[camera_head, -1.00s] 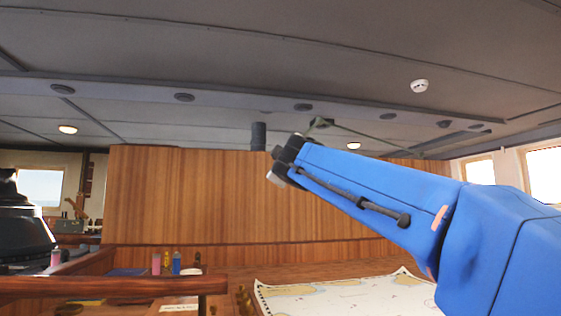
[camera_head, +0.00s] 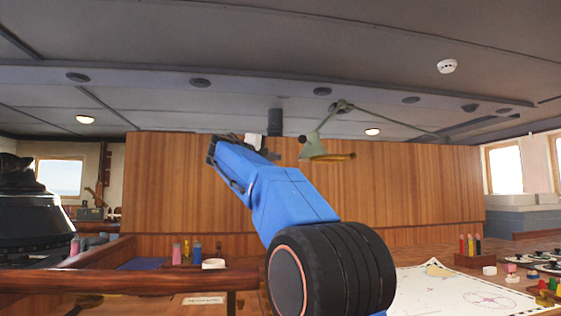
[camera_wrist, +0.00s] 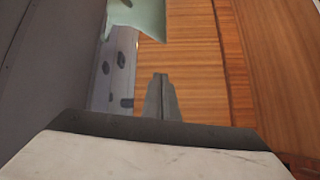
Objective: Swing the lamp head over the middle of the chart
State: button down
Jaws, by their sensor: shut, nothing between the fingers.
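The lamp has a pale green conical head (camera_head: 322,148) with a yellowish rim, hanging from a thin green arm (camera_head: 395,123) that reaches in from the right. The lamp head also shows at the top of the wrist view (camera_wrist: 142,18). The chart (camera_head: 430,298) lies on the table at lower right; my arm hides its left part. In the head view the lamp head is left of the chart's visible part. My gripper (camera_head: 274,154) is just left of the lamp head, seemingly apart from it. Its fingers (camera_wrist: 161,92) are shut and empty.
A wooden panel (camera_head: 420,190) stands behind the lamp. A wooden rail (camera_head: 130,282) runs along the lower left, with bottles (camera_head: 187,252) behind it. A pencil holder (camera_head: 474,260) and several small pieces stand by the chart at right. The space around the lamp head looks clear.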

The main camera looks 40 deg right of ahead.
jog(key=s+d, duration=0.1)
jog(key=d, duration=0.8)
jog(key=shift+d, duration=0.15)
dwell(0.5)
jog(key=shift+s, duration=0.15)
jog(key=shift+s+d, duration=0.2)
jog(key=shift+s, duration=0.35)
jog(key=s+d, duration=0.7)
jog(key=s, duration=0.5)
jog(key=s+d, duration=0.8)
jog(key=s, duration=0.4)
jog(key=shift+s, duration=0.35)
